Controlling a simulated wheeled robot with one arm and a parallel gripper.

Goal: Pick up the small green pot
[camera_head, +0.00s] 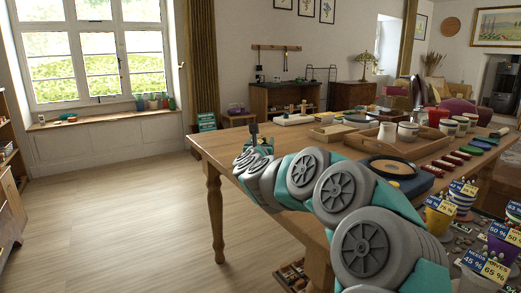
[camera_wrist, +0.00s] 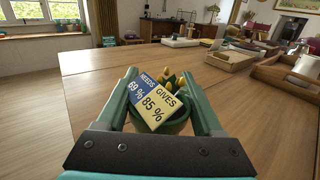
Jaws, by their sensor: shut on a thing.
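A small green pot (camera_wrist: 180,124) sits between the two fingers of my gripper (camera_wrist: 160,78) in the wrist view. A blue and cream card on it reads "NEEDS 69 %" and "GIVES 85 %" and hides much of the pot. Yellowish plant tips show behind the card. My gripper is shut on the pot, one finger on each side. In the head view my gripper (camera_head: 254,136) is small, at the far end of my arm, over the near left corner of the wooden table. The pot is too small there to make out clearly.
Open floor (camera_head: 110,205) lies to the left.

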